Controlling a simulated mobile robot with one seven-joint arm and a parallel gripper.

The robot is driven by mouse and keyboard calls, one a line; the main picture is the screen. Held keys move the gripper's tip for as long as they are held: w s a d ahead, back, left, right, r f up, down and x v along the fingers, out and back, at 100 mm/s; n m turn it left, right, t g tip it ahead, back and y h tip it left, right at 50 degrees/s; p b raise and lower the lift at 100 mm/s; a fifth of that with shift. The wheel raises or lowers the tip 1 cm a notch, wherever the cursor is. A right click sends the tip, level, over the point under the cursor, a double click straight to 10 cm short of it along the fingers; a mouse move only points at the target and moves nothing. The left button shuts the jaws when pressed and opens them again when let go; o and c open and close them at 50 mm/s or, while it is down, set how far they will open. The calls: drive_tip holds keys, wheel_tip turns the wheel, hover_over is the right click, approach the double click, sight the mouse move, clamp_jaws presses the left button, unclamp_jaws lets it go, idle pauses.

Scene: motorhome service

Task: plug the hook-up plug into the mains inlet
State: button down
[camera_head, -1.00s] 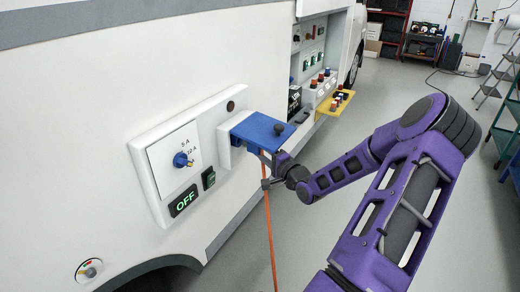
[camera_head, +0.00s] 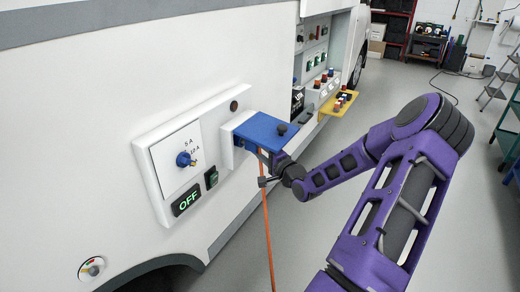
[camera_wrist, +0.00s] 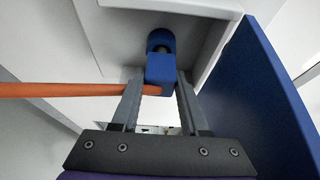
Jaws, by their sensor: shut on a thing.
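The blue hook-up plug (camera_wrist: 160,70) is between the fingers of my gripper (camera_wrist: 158,82) in the wrist view, with the orange cable (camera_wrist: 70,90) running out to the left. Its front faces a round blue mains inlet (camera_wrist: 160,38) in a pale recess, very close to it. Whether it is inside the inlet I cannot tell. In the head view my gripper (camera_head: 268,172) is just under the raised blue inlet lid (camera_head: 262,130), which hides the plug and inlet. The orange cable (camera_head: 268,235) hangs to the floor there.
The lid (camera_wrist: 265,90) stands close on the right of my gripper.

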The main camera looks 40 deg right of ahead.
drive_tip(key=shift+w+a, duration=0.35)
drive_tip(key=shift+w, duration=0.5)
drive_tip(key=shift+c, duration=1.7)
unclamp_jaws()
drive_tip(key=s+p, duration=0.1)
drive_tip(key=s, duration=1.6)
drive_tip(key=shift+s, duration=0.2)
